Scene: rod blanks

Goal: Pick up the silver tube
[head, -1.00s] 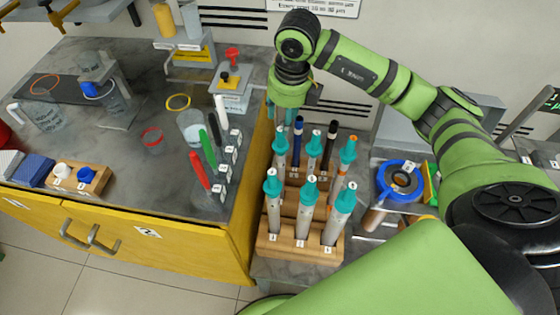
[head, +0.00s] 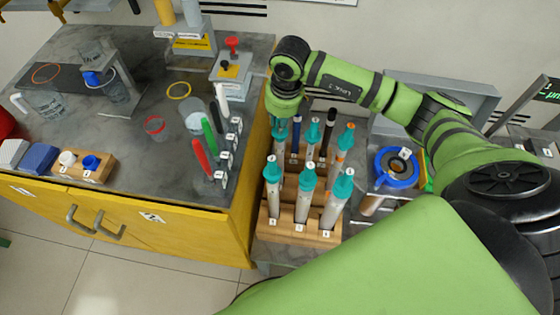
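A wooden rack (head: 300,236) on the right-hand bench holds several upright rods in numbered rows. The front ones are silver-grey tubes with teal tops, such as the front left one (head: 273,203), the middle one (head: 303,206) and the right one (head: 331,211). Similar teal tops stand behind them. I cannot tell which one is the task's silver tube. My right gripper (head: 281,122) points down at the back left of the rack. Its fingers are small and partly hidden by the teal tops, so its opening does not show. My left gripper is out of view.
A blue rod (head: 296,134) and a black rod (head: 328,131) stand in the rack. A blue ring-shaped item (head: 382,175) lies to its right. The yellow-fronted bench (head: 150,224) on the left carries red, green and black pens, beakers and a small stand.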

